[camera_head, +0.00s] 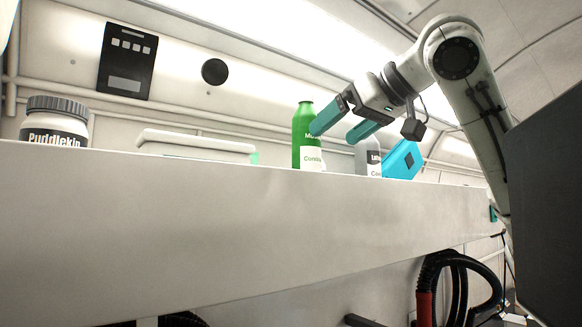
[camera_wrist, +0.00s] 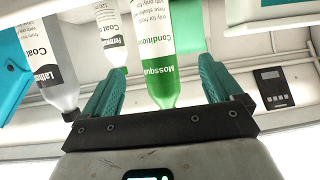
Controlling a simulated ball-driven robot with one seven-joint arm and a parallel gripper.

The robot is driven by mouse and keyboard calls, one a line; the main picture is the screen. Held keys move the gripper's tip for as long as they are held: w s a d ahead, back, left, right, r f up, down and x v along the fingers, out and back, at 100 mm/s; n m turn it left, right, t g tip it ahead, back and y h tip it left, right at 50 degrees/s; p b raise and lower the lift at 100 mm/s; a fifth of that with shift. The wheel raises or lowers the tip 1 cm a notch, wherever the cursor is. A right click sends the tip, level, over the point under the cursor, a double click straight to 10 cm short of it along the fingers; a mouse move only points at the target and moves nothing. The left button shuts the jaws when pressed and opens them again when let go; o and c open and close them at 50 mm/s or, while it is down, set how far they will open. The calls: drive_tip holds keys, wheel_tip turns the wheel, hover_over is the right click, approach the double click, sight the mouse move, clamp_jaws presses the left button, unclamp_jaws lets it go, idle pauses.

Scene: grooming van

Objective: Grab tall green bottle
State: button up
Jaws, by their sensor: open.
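The tall green bottle (camera_head: 304,130) stands upright on the shelf in the head view, with a white label low on its body. It also shows in the wrist view (camera_wrist: 160,88), where the picture is upside down and its label reads "Mossqu…" and "Condition…". My gripper (camera_head: 336,132) is open, its teal fingers pointing down-left at the bottle's upper part. Nothing is held.
A grey bottle (camera_head: 362,158) stands just right of the green one, close to my right finger. A blue box (camera_head: 403,161) is beyond it. A white bottle (camera_wrist: 111,35) shows in the wrist view. Left are a white case (camera_head: 195,145) and a dark-lidded jar (camera_head: 57,121).

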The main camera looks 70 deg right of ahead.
sight(315, 152)
drive_tip(key=p+x, duration=0.1)
drive_tip(key=x, duration=0.5)
drive_tip(key=shift+a+f, duration=0.1)
drive_tip(key=shift+f, duration=0.05)
drive_tip(key=shift+w+d+f+p, duration=0.15)
drive_tip(key=shift+w+d+p, duration=0.2)
drive_tip(key=shift+p, duration=0.25)
drive_tip(key=p+x, duration=0.1)
drive_tip(key=x, duration=0.3)
drive_tip(key=shift+s+d+f+p, duration=0.1)
drive_tip(key=shift+d+f+p, duration=0.1)
drive_tip(key=shift+p, duration=0.1)
drive_tip(key=shift+a+r, duration=0.1)
drive_tip(key=c, duration=1.5)
